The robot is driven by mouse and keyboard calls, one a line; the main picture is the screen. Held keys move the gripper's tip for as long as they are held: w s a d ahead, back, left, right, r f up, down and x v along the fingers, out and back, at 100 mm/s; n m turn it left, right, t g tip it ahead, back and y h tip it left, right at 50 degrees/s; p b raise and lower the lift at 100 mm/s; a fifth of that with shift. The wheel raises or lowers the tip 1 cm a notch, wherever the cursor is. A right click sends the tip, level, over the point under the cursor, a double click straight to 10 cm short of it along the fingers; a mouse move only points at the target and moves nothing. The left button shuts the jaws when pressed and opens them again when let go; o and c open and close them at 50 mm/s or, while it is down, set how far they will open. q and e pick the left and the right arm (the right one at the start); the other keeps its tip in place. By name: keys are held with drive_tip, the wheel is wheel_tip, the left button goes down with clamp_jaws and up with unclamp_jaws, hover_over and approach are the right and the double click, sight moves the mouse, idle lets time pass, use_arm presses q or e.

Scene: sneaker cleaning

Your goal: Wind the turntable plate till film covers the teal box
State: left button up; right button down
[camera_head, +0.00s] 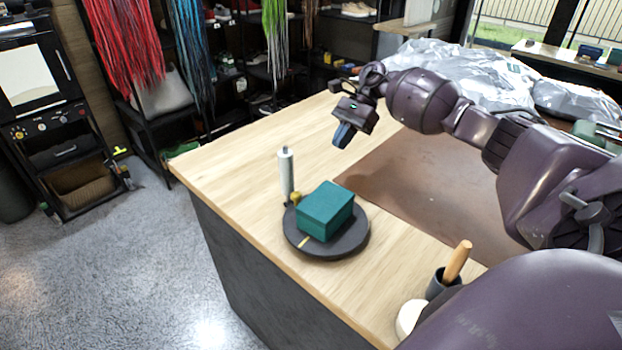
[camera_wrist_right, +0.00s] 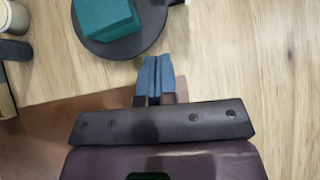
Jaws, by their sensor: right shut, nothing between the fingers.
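The teal box (camera_head: 325,210) sits on the round dark turntable plate (camera_head: 347,243) near the table's left front edge. Its visible faces look plain teal, and I cannot make out film on them. A pale upright roll (camera_head: 286,174) stands at the plate's far left side, with a small yellowish knob (camera_head: 295,198) beside it. My right gripper (camera_head: 343,135) is shut and empty, above the table behind the plate. In the right wrist view its fingertips (camera_wrist_right: 155,75) are together, just short of the plate (camera_wrist_right: 150,40) and the teal box (camera_wrist_right: 108,18). My left gripper is not in view.
A brown mat (camera_head: 400,180) covers the table's middle, under my right arm. A dark cup (camera_head: 440,286) with a wooden handle and a cream round object (camera_head: 410,316) stand at the near edge. Crumpled silvery sheeting (camera_head: 480,75) lies behind. Bare wood (camera_head: 245,160) is left of the roll.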

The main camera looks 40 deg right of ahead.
sight(300, 195)
drive_tip(key=p+x, duration=0.2)
drive_tip(key=x, duration=0.7)
drive_tip(key=shift+s+a+f, duration=0.1)
drive_tip(key=shift+a+f, duration=0.1)
drive_tip(key=shift+a, duration=0.05)
drive_tip(key=a, duration=0.1)
drive_tip(key=a+p, duration=0.1)
drive_tip(key=a, duration=0.1)
drive_tip(key=shift+s+f, duration=0.15)
drive_tip(key=shift+f, duration=0.05)
drive_tip(key=shift+a+f, duration=0.15)
drive_tip(key=shift+a, duration=0.4)
drive_tip(key=shift+a+f+n+g+b, duration=0.25)
drive_tip(key=shift+a+n+g+b, duration=0.35)
drive_tip(key=shift+b, duration=0.65)
drive_tip(key=shift+r, duration=0.15)
drive_tip(key=shift+d+r, duration=0.1)
